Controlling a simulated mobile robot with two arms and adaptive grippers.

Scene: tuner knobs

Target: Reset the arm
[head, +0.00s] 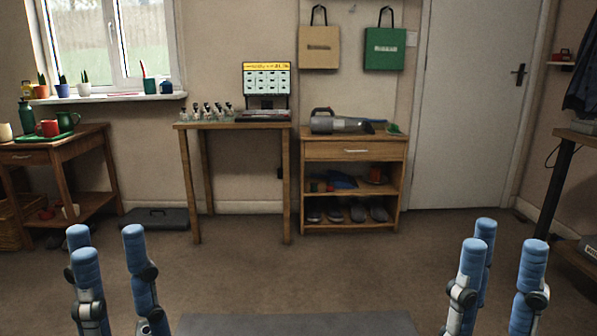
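My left gripper (108,254) shows at the lower left of the head view. Its blue-padded fingers point up and stand apart, with nothing between them. My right gripper (503,258) shows at the lower right in a similar pose, its blue fingers also spread and empty. Both grippers are in front of the furniture and appear to touch nothing. The lower parts of both grippers run out of the bottom of the picture.
A narrow wooden table (226,125) against the wall bears small bottles (211,110) and a panelled device (266,80). A wooden cabinet (352,150) stands right of it. A side table (30,155) is at left. The middle floor (300,270) is clear.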

